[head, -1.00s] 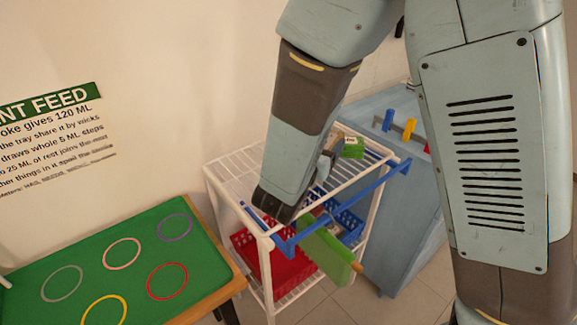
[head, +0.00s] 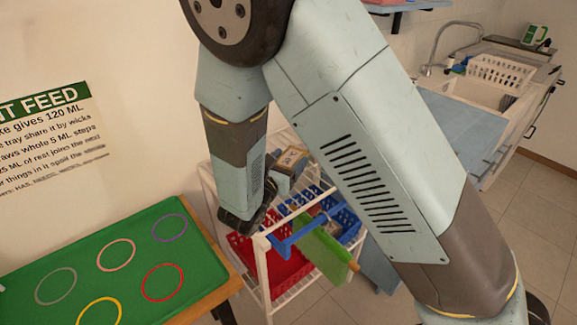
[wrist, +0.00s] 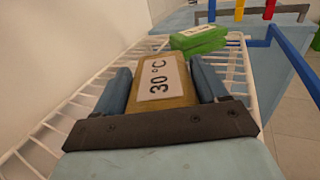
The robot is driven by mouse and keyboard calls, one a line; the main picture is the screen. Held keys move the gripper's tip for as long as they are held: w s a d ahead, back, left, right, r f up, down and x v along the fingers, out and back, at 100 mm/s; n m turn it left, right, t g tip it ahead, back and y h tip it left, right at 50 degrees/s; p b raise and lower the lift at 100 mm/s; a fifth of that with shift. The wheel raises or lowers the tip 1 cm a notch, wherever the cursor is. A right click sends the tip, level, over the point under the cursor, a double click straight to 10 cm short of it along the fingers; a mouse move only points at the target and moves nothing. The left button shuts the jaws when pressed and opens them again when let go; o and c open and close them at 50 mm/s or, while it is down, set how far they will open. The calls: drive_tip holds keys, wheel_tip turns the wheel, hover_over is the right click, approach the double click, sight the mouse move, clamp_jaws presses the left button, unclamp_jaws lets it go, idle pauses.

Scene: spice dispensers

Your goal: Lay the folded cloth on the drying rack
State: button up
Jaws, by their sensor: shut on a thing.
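My gripper (wrist: 160,70) is shut on a tan folded cloth (wrist: 158,118) with a white "30 °C" label. One blue finger stands on each side of it. In the head view the tan cloth (head: 292,159) shows over the top of the white wire rack (head: 263,262), with my gripper (head: 286,174) at its near side. I cannot tell whether it touches the wires. A green folded cloth (wrist: 202,42) with a pale label lies farther along the rack top in the wrist view. My arm hides that part in the head view.
A red basket (head: 285,275) sits lower inside. A green board (head: 130,262) with coloured rings is at the left. A sink counter (head: 490,85) is at the back right.

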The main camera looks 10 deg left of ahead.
drive_tip(key=shift+d+f, duration=0.1)
drive_tip(key=shift+f, duration=0.8)
drive_tip(key=shift+f, duration=0.1)
drive_tip(key=o, duration=1.1)
drive_tip(key=v, duration=1.2)
